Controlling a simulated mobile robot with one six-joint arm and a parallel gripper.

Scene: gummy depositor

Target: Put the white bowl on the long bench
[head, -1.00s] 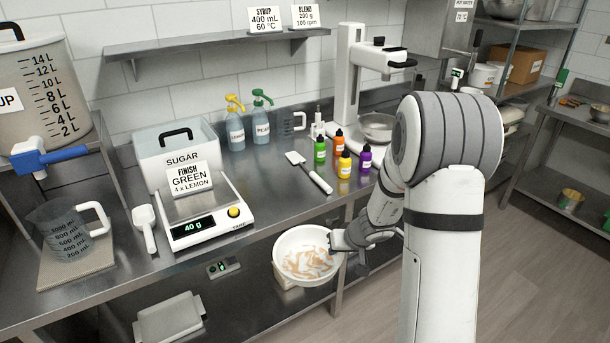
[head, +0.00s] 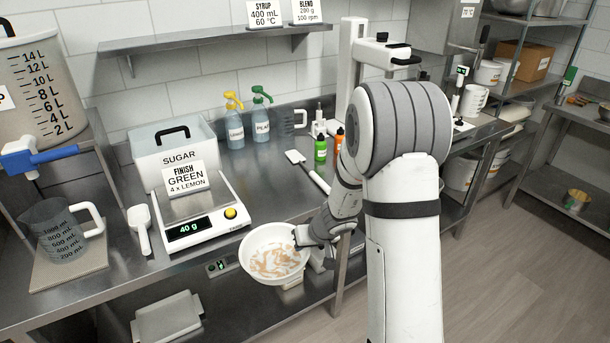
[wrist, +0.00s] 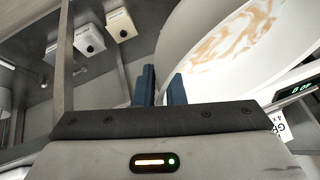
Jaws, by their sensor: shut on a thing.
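The white bowl (head: 272,278) has tan smears of residue inside and is held roughly level in front of the bench's front edge. My gripper (head: 304,240) is shut on the bowl's right rim. In the wrist view the dark fingertips (wrist: 160,84) are at the rim, and the bowl (wrist: 210,35) fills the upper right. The long bench (head: 112,290) is a steel counter running along the wall, with a lower shelf under it.
On the bench stand a digital scale (head: 200,228) reading 40 g, a sugar bin (head: 150,150), a white scoop (head: 140,228), a measuring jug (head: 58,232), a spatula (head: 308,172) and a green bottle (head: 320,150). Bare steel shows between the scale and the spatula.

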